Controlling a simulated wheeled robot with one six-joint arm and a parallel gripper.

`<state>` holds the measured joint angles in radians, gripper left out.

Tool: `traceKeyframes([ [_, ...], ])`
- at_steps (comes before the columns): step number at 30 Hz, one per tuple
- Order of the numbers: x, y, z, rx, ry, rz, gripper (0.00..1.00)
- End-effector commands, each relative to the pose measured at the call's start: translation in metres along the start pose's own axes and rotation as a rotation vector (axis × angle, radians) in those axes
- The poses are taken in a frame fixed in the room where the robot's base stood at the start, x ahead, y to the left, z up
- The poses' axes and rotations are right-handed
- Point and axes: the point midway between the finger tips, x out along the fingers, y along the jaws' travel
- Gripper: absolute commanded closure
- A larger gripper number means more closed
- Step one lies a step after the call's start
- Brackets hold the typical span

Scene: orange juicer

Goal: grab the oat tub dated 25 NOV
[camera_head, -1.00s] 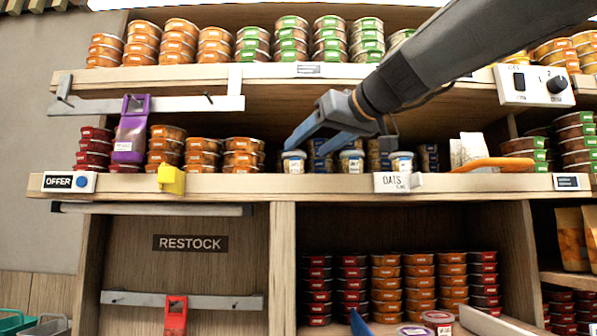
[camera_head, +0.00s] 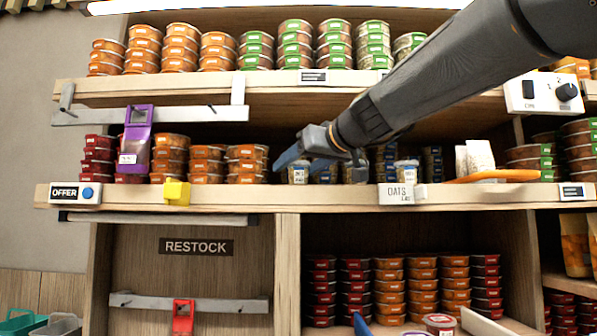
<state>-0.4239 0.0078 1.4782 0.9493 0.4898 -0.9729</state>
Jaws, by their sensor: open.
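Small oat tubs with pale lids stand at the front of the middle shelf: a left tub (camera_head: 298,174), a middle tub (camera_head: 355,174) partly behind my gripper, and a right tub (camera_head: 406,173). Their dates are too small to read, so I cannot tell which says 25 NOV. More dark blue tubs (camera_head: 386,158) stand behind them. My gripper (camera_head: 300,162) is open and empty, with blue fingers at the left and middle tubs. One fingertip lies just left of the left tub's top. I cannot tell whether it touches.
An OATS label (camera_head: 395,194) sits on the shelf edge (camera_head: 300,196). To its right are an orange curved item (camera_head: 492,176) and white packs (camera_head: 475,157). Orange tub stacks (camera_head: 246,164) stand close on the left.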

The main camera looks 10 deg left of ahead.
Motion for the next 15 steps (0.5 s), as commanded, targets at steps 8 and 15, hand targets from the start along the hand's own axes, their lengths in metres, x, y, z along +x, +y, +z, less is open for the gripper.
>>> traceKeyframes([
  [8,0.0000,-0.0001,0.0004,0.000,0.000,0.000,0.68],
  [15,-0.0003,0.0000,0.0001,0.000,0.000,0.000,0.77],
])
